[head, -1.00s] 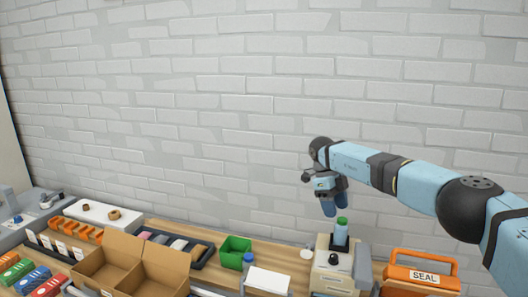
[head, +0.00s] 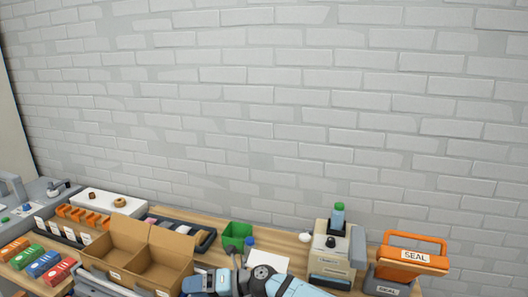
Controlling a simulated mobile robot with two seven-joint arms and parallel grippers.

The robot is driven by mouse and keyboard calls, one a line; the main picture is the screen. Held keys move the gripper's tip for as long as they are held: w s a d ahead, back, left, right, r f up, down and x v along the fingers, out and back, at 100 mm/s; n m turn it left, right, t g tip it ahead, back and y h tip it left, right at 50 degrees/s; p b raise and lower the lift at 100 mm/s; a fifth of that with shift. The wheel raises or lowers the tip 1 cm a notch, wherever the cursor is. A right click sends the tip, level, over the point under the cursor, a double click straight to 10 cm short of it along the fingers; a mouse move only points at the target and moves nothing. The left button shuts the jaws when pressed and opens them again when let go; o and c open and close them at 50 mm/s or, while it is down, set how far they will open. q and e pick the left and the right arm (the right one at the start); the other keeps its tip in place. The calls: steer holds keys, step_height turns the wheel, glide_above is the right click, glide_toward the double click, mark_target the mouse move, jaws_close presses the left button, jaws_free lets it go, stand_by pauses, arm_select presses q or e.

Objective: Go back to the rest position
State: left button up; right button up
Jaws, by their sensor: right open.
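My right arm comes in from the bottom edge of the head view, low in front of the bench. The lower part of this arm is cut off by the picture's edge. My left gripper is not in view.
The open cardboard box (head: 128,248) is just left of the gripper. A green bin (head: 236,233), a white sheet (head: 272,261), a beige machine (head: 328,262) with a green-capped bottle (head: 338,217), and an orange SEAL device (head: 412,258) stand to the right. The wall area above is clear.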

steer(key=d+r+m+t+h, duration=0.35)
steer(key=d+m+t, duration=0.55)
steer(key=m+t, duration=0.8)
steer(key=s+d+f+m+g+h, duration=0.1)
steer(key=s+d+f+m+h, duration=0.25)
steer(key=d+m, duration=0.35)
steer(key=s+d+f+m+g+h, duration=0.1)
steer(key=s+d+f+m+h, duration=0.1)
steer(key=d+m+h, duration=0.45)
steer(key=s+d+f+m+g+h, duration=0.1)
steer(key=s+d+f+m+g, duration=0.3)
steer(key=s+d, duration=0.75)
steer(key=s+d+f+m+g+h, duration=0.15)
steer(key=s+d+m+g, duration=0.5)
steer(key=s, duration=0.85)
steer(key=w+a+f+n+t+y+b, duration=0.1)
steer(key=w+a+f+t, duration=0.1)
steer(key=f, duration=0.6)
steer(key=w+a+f+n+t+y+b, duration=0.1)
steer(key=w+a+f+n+t+y, duration=0.1)
steer(key=f+t, duration=0.3)
step_height(320, 180, down, 3)
steer(key=shift+w+a+r, duration=0.15)
steer(key=shift+w+a, duration=0.15)
steer(key=shift+w, duration=0.6)
